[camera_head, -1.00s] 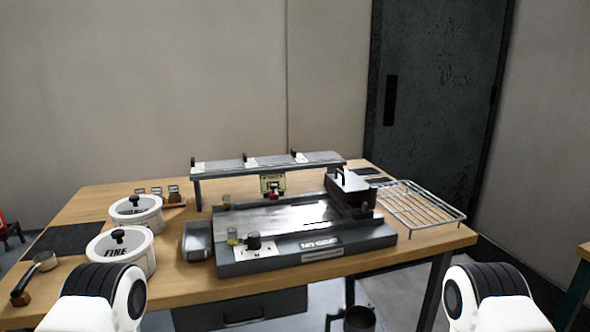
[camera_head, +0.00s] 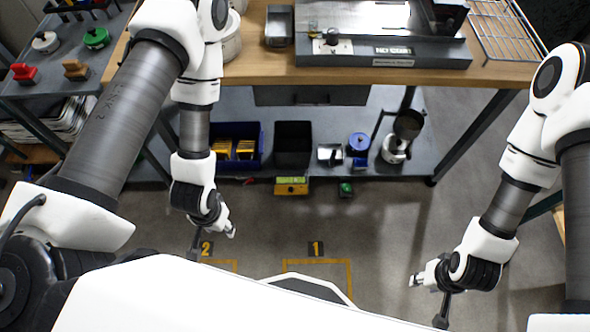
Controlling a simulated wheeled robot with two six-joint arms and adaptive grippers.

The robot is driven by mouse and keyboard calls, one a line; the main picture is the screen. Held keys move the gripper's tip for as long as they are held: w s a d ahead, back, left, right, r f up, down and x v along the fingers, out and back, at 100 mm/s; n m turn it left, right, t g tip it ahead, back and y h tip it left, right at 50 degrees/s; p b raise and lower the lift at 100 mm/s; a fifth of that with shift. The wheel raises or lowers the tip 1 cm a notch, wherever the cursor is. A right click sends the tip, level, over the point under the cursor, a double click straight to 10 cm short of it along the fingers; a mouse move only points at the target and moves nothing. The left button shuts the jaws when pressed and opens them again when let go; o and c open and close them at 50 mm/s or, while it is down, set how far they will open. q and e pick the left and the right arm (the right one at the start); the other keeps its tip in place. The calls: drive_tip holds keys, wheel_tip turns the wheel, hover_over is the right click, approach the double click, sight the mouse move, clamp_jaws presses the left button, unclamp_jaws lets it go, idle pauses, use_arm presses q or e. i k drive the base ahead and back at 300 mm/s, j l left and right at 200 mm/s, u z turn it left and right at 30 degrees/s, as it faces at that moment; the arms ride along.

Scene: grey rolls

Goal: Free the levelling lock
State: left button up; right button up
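A yellow box with a green level-like strip (camera_head: 291,186) sits at the front edge of the bench's lower shelf. A small green knob (camera_head: 345,188) is just right of it. I cannot tell which part is the levelling lock. My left gripper (camera_head: 212,240) hangs in front of the shelf, left of the yellow box, fingers apart and empty. My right gripper (camera_head: 428,300) is low at the right, fingers apart and empty, well away from both.
The lower shelf (camera_head: 240,109) holds a blue bin (camera_head: 234,144), a black bin (camera_head: 293,143), a blue container (camera_head: 358,144) and a pot-like device (camera_head: 397,148). A side table (camera_head: 110,58) at left holds coloured items. A wire rack (camera_head: 505,30) overhangs at right. The floor ahead is clear.

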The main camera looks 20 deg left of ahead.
sight(249, 181)
drive_tip(key=u, duration=1.05)
drive_tip(key=i+j, duration=0.15)
drive_tip(key=j, duration=0.15)
drive_tip(key=i+j, duration=0.1)
drive_tip(key=j, duration=0.25)
